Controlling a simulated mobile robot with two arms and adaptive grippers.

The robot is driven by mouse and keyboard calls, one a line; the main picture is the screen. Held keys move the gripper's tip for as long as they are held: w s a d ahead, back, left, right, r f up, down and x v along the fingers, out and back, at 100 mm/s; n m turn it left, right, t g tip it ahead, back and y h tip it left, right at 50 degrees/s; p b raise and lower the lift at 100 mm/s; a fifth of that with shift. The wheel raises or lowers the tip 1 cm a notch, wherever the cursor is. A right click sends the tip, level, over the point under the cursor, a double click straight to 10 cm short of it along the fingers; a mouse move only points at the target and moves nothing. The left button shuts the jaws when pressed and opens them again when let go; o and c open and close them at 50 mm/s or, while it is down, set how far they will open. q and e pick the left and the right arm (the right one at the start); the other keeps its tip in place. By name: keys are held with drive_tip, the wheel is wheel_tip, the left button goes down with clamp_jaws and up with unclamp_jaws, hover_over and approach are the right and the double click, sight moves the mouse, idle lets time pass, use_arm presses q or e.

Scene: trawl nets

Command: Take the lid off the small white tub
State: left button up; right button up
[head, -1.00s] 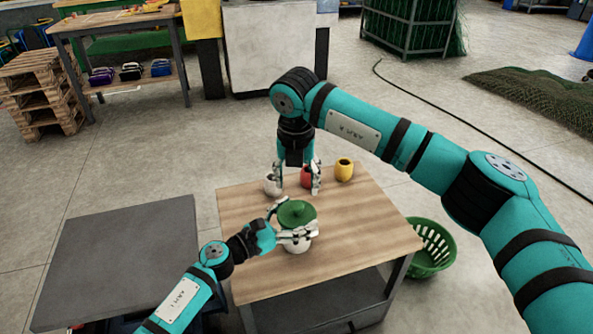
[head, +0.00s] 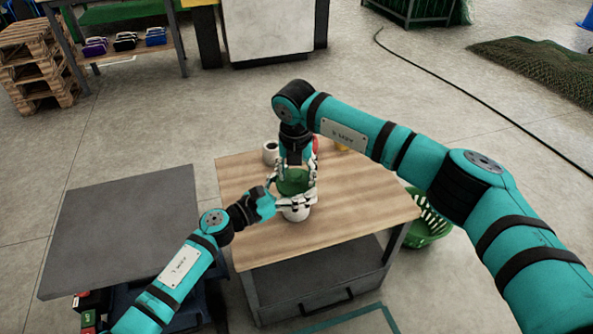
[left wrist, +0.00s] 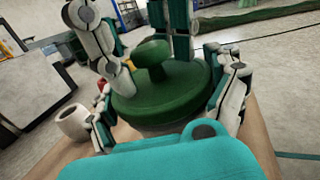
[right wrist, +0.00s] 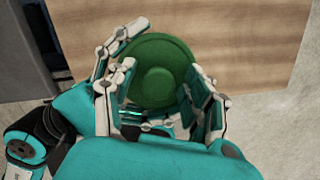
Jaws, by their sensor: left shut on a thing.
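The small white tub (head: 297,213) stands on the wooden-topped table and wears a round green lid (head: 293,187) with a knob. My left gripper (head: 290,204) is shut on the tub from the left, below the lid. My right gripper (head: 297,178) points down over the lid. Its fingers stand apart on either side of the knob (left wrist: 151,54), with a visible gap. In the right wrist view the lid (right wrist: 160,50) lies between the fingers.
A white mug (head: 270,150), a red mug (head: 315,146) and a yellow mug (head: 341,147) stand behind the tub, partly hidden by my right arm. A green basket (head: 424,228) is on the floor at right. The table's front and right (head: 365,205) are clear.

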clamp_jaws()
use_arm(q)
drive_tip(key=shift+a, duration=0.1)
use_arm(e)
drive_tip(key=shift+r, duration=0.1)
